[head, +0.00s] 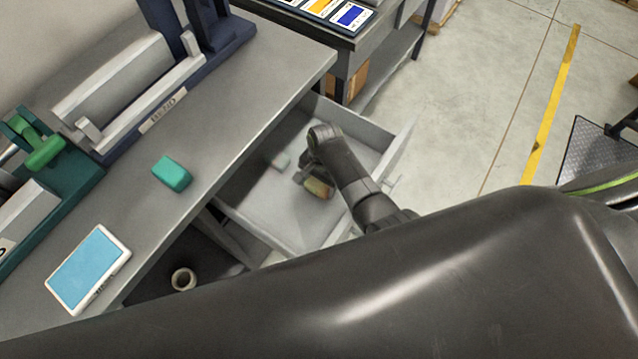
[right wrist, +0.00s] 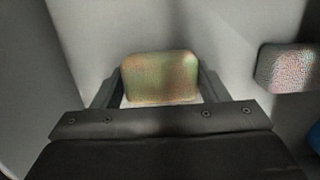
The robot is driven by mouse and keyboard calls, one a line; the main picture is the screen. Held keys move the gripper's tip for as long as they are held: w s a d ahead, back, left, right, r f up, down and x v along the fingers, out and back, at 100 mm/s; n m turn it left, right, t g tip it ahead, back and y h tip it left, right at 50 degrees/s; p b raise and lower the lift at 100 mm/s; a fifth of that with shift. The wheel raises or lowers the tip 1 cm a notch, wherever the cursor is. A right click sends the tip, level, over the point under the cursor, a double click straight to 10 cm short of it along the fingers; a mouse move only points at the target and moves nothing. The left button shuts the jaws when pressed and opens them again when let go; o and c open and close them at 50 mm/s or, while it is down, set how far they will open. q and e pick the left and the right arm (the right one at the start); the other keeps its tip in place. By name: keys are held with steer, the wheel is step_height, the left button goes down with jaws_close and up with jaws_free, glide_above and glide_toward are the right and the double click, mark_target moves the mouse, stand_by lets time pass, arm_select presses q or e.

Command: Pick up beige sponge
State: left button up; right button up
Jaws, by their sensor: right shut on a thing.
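The beige sponge (right wrist: 160,78) is between the two fingers of my right gripper (right wrist: 158,88) in the right wrist view, and the fingers are shut on it. In the head view the beige sponge (head: 318,188) shows at the tip of my right gripper (head: 306,178), inside the open drawer (head: 270,212). I cannot tell whether the sponge touches the drawer floor. My left gripper is not in view.
A second, pale sponge-like block (head: 281,160) lies in the drawer; it also shows in the right wrist view (right wrist: 288,67). The drawer walls surround my gripper. On the bench (head: 215,120) are a teal block (head: 172,173) and a blue-screened tablet (head: 88,268).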

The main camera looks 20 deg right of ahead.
mark_target(319, 183)
steer(key=shift+r, duration=0.1)
step_height(319, 183, up, 10)
steer(key=shift+f+p, duration=0.1)
steer(key=shift+p, duration=0.2)
steer(key=o, duration=0.4)
steer(key=c, duration=0.3)
